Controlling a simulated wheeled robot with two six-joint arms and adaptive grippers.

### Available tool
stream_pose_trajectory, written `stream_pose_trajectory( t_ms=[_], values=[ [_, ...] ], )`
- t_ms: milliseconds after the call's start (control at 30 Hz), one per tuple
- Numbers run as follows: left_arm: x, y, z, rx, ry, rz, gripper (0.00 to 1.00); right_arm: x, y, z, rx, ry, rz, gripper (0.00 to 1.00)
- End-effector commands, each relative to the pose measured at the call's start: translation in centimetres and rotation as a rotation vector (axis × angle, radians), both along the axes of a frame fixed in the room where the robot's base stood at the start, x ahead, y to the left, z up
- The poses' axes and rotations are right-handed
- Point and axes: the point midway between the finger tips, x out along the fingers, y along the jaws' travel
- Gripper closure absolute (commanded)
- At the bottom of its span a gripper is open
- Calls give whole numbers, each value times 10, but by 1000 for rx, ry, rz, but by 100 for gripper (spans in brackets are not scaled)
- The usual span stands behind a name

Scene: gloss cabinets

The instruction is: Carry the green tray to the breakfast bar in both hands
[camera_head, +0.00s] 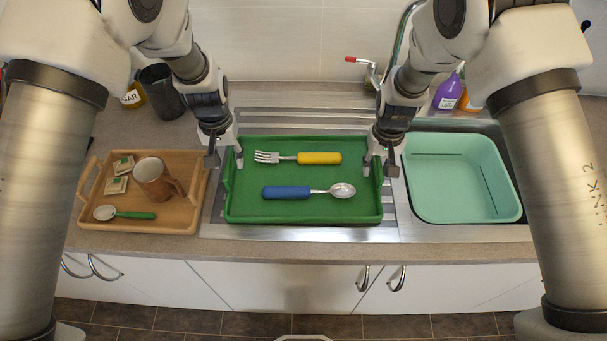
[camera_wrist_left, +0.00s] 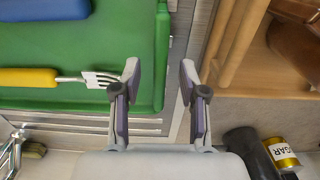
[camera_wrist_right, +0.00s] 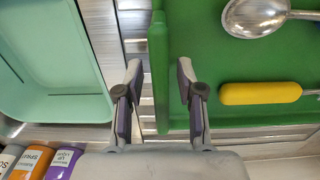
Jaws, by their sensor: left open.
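The green tray (camera_head: 300,212) lies flat on the steel draining board. It carries a fork with a yellow handle (camera_head: 320,158) and a spoon with a blue handle (camera_head: 287,192). My left gripper (camera_head: 226,163) is open at the tray's left side; in the left wrist view its fingers (camera_wrist_left: 160,78) are on either side of the tray's left wall. My right gripper (camera_head: 379,168) is open at the right side; in the right wrist view its fingers (camera_wrist_right: 159,78) are on either side of the right wall (camera_wrist_right: 158,50). Neither is closed on the tray. The breakfast bar cannot be made out.
A wooden tray (camera_head: 190,215) with a brown mug (camera_head: 153,180), packets and a green-handled spoon stands close on the left. A mint basin (camera_head: 460,214) sits in the sink on the right. A tap (camera_head: 372,70) and bottles stand behind. Cabinet handles protrude below the counter.

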Motion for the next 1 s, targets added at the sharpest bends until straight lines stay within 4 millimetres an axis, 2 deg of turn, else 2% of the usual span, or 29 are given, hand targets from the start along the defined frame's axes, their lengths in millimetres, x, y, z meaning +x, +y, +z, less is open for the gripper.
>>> stream_pose_trajectory(
  t_ms=[100,367,467,500,867,1000],
  values=[
    [0,0,-8,0,-1,0,57,0,0,-8,0,0,0,62],
    [0,0,-9,0,-1,0,57,0,0,-9,0,-1,0,62],
    [0,0,-9,0,-1,0,89,0,0,-9,0,-1,0,94],
    [0,0,-9,0,-1,0,100,0,0,-9,0,-1,0,100],
    [1,0,-8,0,-2,0,100,0,0,-8,0,-2,0,100],
    [1,0,1,0,-3,0,100,0,0,1,0,-2,0,100]
  ],
)
